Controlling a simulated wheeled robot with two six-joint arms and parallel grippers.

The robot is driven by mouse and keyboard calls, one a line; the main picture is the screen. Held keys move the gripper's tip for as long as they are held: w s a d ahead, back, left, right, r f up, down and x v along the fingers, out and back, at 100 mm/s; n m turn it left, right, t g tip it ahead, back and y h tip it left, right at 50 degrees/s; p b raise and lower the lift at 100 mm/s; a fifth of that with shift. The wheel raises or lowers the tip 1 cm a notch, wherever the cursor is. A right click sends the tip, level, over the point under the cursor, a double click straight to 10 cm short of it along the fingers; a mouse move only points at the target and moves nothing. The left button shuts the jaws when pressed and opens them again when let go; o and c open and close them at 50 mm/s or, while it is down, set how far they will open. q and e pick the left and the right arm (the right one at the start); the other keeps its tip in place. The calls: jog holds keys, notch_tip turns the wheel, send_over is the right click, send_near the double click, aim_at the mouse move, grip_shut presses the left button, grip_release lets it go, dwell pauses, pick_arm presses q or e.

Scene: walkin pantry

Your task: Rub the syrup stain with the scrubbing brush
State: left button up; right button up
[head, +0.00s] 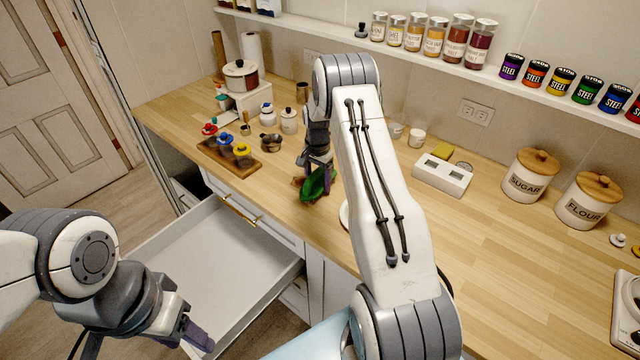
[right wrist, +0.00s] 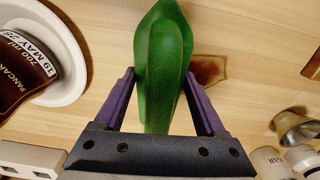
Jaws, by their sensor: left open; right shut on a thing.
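My right gripper (head: 316,178) is shut on the green scrubbing brush (head: 319,186), low over the wooden counter. In the right wrist view the brush (right wrist: 163,60) sits between the purple fingers (right wrist: 160,105). The brown syrup stain (right wrist: 208,70) shows on the counter just right of the brush in that view. Its edge also shows at the left of the brush in the head view (head: 297,183). I cannot tell whether the brush touches the counter. My left gripper (head: 196,338) is open and empty by the drawer, low at the left.
A pulled-out empty drawer (head: 200,250) juts from the counter. A board (head: 226,156) with several coloured-topped items lies left of the brush. A white plate (right wrist: 75,85) with a labelled brown container is close by.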

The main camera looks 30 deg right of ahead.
jog(key=shift+w+a, duration=0.25)
jog(key=shift+w, duration=0.4)
jog(key=shift+w+a, duration=0.2)
jog(key=shift+w, duration=0.4)
jog(key=shift+w+a+f+b, duration=0.1)
jog(key=shift+w+a+b, duration=0.25)
jog(key=shift+w, duration=0.3)
jog(key=shift+w+a+f+b, duration=0.1)
jog(key=shift+w+b, duration=0.35)
jog(key=shift+w, duration=0.2)
jog(key=shift+w+a+r+b, duration=0.1)
jog(key=shift+w+a+b, duration=0.15)
jog(key=shift+w, duration=0.5)
jog(key=shift+w+a+r+b, duration=0.1)
jog(key=shift+w+a+b, duration=0.2)
jog(key=shift+w, duration=0.45)
jog(key=shift+w+a+b, duration=0.2)
jog(key=shift+w+a, duration=0.05)
jog(key=shift+w, duration=0.5)
jog(key=shift+f, duration=0.15)
jog(key=shift+s, duration=0.15)
